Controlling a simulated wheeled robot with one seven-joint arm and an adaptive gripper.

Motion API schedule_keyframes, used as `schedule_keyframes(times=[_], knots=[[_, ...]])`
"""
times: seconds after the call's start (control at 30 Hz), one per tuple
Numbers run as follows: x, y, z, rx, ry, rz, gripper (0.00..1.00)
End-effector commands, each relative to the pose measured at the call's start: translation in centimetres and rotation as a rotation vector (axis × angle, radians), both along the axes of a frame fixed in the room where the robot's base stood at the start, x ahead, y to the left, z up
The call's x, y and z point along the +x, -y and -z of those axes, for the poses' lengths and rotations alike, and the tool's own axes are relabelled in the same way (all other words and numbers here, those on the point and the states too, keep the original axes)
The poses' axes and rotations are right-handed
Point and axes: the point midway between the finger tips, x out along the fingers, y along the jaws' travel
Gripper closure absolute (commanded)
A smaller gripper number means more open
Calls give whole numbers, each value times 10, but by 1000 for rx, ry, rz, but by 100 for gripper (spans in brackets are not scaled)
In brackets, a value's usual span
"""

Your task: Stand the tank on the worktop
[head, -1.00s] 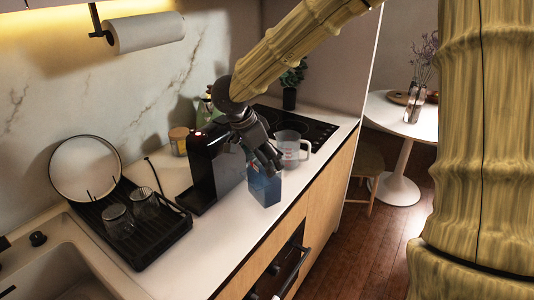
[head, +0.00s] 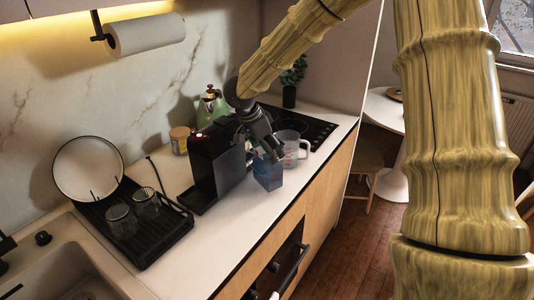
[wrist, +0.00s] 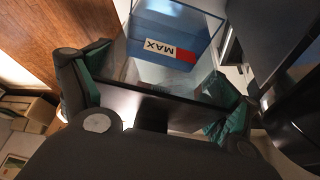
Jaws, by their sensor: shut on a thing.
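The tank (head: 268,175) is a clear box with blue in its lower part, to the right of the black coffee machine (head: 217,160). My gripper (head: 266,152) is shut on its upper part from above. In the wrist view the tank (wrist: 168,38) shows a MAX label and sits between my two fingers (wrist: 155,92). The tank looks roughly upright, over or on the pale worktop (head: 232,222); I cannot tell whether its base touches.
A clear measuring jug (head: 292,148) stands close behind and right of the tank, near the black hob (head: 318,131). A black drying rack (head: 150,238) with glasses is at left. The worktop's front edge is close to the tank; bare worktop lies in front.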

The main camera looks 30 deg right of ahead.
Motion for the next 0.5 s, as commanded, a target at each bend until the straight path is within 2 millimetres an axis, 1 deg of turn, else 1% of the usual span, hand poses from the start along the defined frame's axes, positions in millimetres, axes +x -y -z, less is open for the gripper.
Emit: schedule_keyframes(times=[0.3, 0.5], knots=[[0, 0, 20, -2, 0, 0, 78], [0, 0, 22, -1, 1, 0, 78]])
